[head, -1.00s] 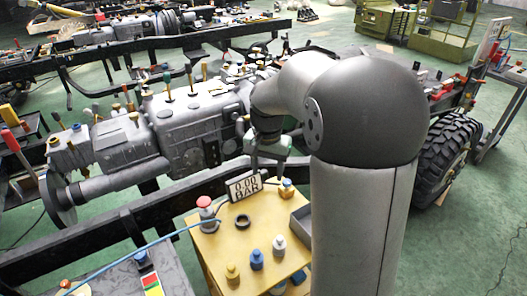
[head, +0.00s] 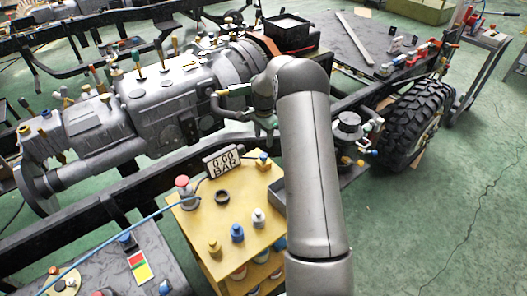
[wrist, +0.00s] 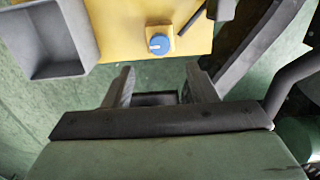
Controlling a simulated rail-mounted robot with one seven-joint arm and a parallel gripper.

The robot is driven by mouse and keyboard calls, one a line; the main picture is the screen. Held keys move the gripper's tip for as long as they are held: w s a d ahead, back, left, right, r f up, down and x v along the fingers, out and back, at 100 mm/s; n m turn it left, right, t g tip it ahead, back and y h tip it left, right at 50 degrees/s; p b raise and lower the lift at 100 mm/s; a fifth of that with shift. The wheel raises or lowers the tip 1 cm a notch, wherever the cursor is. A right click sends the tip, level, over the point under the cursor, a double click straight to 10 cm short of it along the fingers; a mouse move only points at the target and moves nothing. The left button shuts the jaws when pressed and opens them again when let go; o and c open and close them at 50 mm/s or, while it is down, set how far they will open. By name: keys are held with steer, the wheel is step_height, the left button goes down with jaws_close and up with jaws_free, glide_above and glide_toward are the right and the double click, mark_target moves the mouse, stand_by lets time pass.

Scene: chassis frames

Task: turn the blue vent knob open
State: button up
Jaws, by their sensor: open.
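In the wrist view a round blue knob (wrist: 159,43) with a small white mark sits on a yellow block at the edge of the yellow cart top (wrist: 115,15). My gripper (wrist: 160,80) is open and empty, its two fingers apart and pointing toward the knob without touching it. In the head view the yellow block with the knob (head: 263,158) is small at the cart's far right corner. My gripper (head: 268,135) hangs just beyond that corner there; its fingertips are hard to make out.
A grey bin (wrist: 55,40) is beside the cart top. A gauge display (head: 222,161) reading 0.00 BAR, a red-topped knob (head: 182,182), a black ring (head: 222,197) and several small bottles stand on the cart. The engine (head: 165,105) and chassis lie behind my gripper.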

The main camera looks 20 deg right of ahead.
mark_target(264, 155)
step_height(264, 155, down, 9)
steer(key=shift+r+p, duration=0.1)
steer(key=shift+p, duration=0.6)
steer(key=c, duration=1)
